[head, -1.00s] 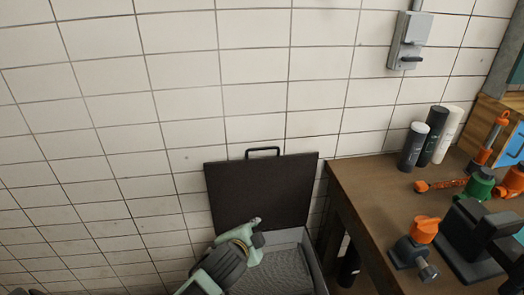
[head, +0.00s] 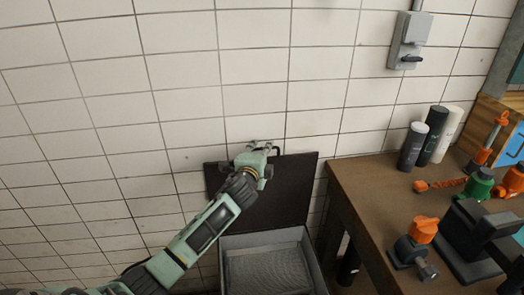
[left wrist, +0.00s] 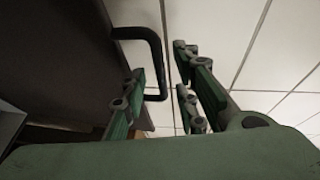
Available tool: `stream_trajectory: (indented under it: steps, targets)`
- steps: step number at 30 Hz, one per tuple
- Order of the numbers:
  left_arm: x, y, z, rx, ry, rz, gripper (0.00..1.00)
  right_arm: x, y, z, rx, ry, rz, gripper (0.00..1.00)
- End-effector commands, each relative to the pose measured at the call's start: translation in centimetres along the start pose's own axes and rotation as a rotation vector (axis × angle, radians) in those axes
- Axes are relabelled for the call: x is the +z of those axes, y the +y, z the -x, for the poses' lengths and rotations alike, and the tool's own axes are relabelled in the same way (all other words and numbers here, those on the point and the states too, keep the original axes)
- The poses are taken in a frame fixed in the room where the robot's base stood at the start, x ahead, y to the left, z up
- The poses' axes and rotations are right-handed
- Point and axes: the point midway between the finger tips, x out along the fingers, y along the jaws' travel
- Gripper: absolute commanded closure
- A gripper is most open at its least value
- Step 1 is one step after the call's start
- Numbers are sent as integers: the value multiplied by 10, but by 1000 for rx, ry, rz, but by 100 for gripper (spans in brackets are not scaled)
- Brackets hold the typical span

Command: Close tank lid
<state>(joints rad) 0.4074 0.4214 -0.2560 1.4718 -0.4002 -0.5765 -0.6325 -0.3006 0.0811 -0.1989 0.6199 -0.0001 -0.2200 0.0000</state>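The tank lid (head: 292,190) is a dark flat panel standing raised against the tiled wall. The grey tank (head: 229,243) below it is open, with a mesh-like surface inside. My left gripper (head: 260,146) is at the lid's top edge and hides most of the black lid handle. In the left wrist view the handle (left wrist: 154,50) shows as a bent bar beside the dark lid. The fingers of my left gripper (left wrist: 160,95) are apart, with the handle bar showing between them; I cannot tell whether they touch it. My right gripper is not in view.
A brown workbench (head: 365,185) stands right of the tank, holding several bottles (head: 437,135), orange and green fittings (head: 480,184) and a dark vise-like tool (head: 470,235). A grey switch box (head: 408,40) is on the wall. The wall left of the lid is clear.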

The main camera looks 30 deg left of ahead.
Motion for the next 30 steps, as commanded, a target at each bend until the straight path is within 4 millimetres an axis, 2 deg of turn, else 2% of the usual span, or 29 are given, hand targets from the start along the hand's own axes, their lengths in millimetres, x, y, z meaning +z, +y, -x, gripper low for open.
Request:
stream_trajectory:
  steps: [4,13,22,30]
  targets:
    - [0,0,-9,0,0,0,72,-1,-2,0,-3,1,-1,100]
    - [0,0,-10,1,1,1,72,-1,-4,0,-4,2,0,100]
    - [0,0,-10,1,0,1,99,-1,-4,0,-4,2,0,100]
    - [0,1,-10,1,0,1,100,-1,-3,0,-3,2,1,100]
